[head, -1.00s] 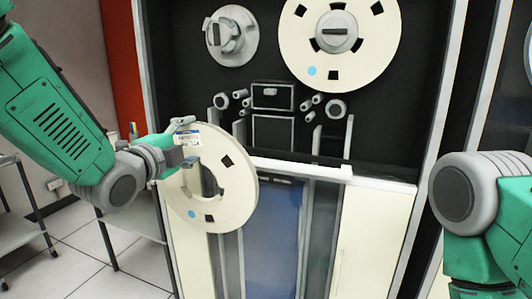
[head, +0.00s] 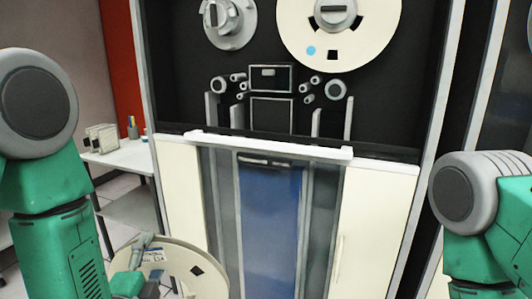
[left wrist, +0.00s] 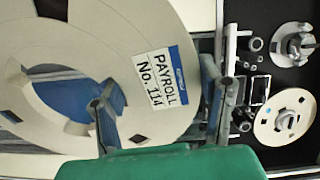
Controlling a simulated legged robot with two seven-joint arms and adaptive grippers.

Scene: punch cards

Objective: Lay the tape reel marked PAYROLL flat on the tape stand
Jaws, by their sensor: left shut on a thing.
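The PAYROLL reel (left wrist: 165,30) is a large cream ring with a blue and white label reading PAYROLL No. 114. In the head view the same reel (head: 200,265) is low, left of centre, tilted and cut by the bottom edge. My left gripper (left wrist: 160,108) is shut on its rim beside the label. It shows in the head view (head: 140,264), partly behind my own arm. I cannot tell for sure which thing is the tape stand. My right gripper is outside both views.
A tape drive cabinet fills the middle, with a mounted reel (head: 375,35), an empty-looking hub (head: 228,22) and a white ledge (head: 270,146). A pale table (head: 130,157) at the left bears a beige object (head: 101,138) and a pen cup (head: 132,128). Floor shows beneath the table.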

